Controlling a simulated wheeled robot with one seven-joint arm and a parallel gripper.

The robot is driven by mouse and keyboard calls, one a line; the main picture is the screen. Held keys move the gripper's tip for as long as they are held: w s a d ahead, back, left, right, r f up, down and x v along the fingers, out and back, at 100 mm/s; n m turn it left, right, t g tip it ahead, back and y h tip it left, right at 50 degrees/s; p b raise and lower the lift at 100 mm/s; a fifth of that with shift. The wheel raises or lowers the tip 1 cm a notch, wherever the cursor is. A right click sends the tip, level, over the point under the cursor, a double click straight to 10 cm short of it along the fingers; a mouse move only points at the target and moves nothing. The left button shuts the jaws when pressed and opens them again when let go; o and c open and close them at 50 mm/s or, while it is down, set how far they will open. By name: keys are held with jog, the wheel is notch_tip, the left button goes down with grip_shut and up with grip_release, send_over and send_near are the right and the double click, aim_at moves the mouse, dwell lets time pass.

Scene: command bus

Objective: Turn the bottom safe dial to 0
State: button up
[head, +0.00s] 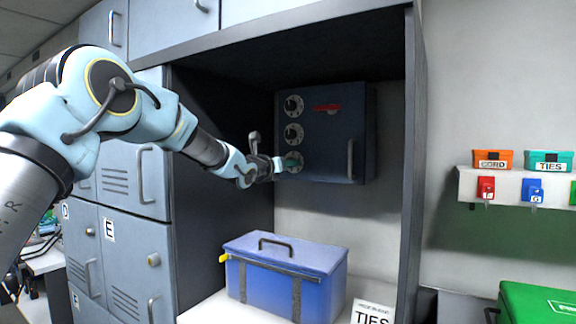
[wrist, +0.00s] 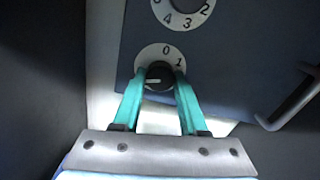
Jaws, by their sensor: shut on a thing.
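The dark blue safe (head: 335,135) is mounted inside an open cabinet bay, with three dials in a column on its left side. My gripper (head: 286,163) is at the bottom dial (head: 297,168), partly covering it. In the wrist view, my gripper's teal fingers (wrist: 158,77) are closed around the black knob of the bottom dial (wrist: 158,70). The digits 0 and 1 show on its white ring, 0 above the knob and 1 to the upper right. A pale mark on the knob points left. The fingers hide the lower ring.
The middle dial (head: 293,134) and top dial (head: 293,105) sit just above. The safe's handle (head: 350,158) stands out at right. A blue box (head: 285,275) is on the shelf below. The bay's dark side wall (head: 222,120) is close on the left.

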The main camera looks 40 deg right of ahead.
grip_shut()
